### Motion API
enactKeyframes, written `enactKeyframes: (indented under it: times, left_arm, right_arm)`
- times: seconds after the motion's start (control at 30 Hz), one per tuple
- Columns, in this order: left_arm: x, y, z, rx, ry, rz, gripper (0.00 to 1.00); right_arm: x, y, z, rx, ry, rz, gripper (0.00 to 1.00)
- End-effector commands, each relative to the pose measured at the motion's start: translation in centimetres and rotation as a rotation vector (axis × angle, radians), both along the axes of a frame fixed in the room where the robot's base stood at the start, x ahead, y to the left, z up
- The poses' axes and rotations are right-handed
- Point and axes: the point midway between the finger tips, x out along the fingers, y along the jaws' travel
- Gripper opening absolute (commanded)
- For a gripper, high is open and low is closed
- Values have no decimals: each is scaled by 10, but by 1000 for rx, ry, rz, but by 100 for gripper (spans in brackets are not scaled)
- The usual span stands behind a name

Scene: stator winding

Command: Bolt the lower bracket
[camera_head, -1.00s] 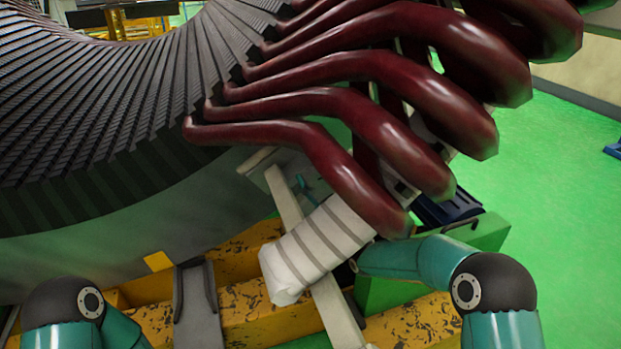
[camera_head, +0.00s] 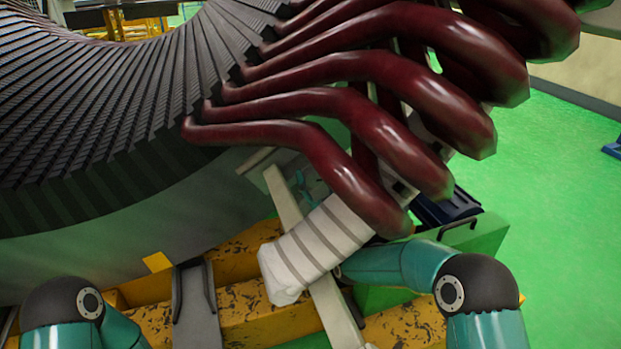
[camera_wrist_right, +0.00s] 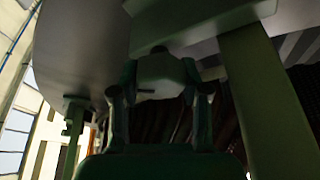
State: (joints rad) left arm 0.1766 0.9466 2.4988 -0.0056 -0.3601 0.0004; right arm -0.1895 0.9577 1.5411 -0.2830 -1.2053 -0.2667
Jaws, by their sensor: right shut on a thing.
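A pale grey bracket bar (camera_head: 291,205) slopes down from the stator's underside, passing behind the white-wrapped ring (camera_head: 315,243) under the dark red coils. My right gripper (camera_head: 303,184) shows as a small teal part between the bracket and the wrapped ring, mostly hidden by them. In the right wrist view my right gripper (camera_wrist_right: 158,97) is shut on a small pale block-like piece (camera_wrist_right: 160,74) with a dark round tip, probably a bolt. The tip is close below a plate (camera_wrist_right: 200,22); I cannot tell if they touch. My left gripper is out of view; only its arm shows.
The grey stator core (camera_head: 110,110) and dark red coils (camera_head: 340,180) crowd the space above my right arm. Yellow worn beams (camera_head: 240,312) and a green block (camera_head: 480,235) lie below. Green floor (camera_head: 560,220) is open at the right.

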Motion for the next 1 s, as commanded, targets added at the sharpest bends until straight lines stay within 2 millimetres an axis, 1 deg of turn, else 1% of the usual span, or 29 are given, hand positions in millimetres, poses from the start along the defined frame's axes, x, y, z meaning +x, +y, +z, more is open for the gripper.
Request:
enactKeyframes:
  times: [0.03, 0.13, 0.17, 0.2, 0.3, 0.6, 0.73, 0.87, 1.0]
  left_arm:
    - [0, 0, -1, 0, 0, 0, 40]
    - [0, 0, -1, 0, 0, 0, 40]
    - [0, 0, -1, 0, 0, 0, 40]
    - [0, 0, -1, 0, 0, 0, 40]
    - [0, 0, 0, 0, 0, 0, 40]
    - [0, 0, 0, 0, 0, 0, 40]
    - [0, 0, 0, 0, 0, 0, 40]
    - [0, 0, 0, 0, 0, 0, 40]
    - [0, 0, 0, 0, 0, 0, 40]
  right_arm:
    - [-1, 2, -8, -6, 16, 5, 11]
    - [-1, 2, -8, -6, 17, 5, 11]
    - [-1, 2, -8, -6, 17, 5, 50]
    - [-1, 2, -8, -6, 16, 5, 57]
    - [-1, 2, -6, -5, 12, 4, 71]
    - [-1, 1, -3, -3, 6, 2, 71]
    - [-5, -1, -5, -4, 7, 2, 71]
    - [-17, -6, -11, -3, 9, 2, 71]
    - [-38, -13, -20, -3, 10, 2, 71]
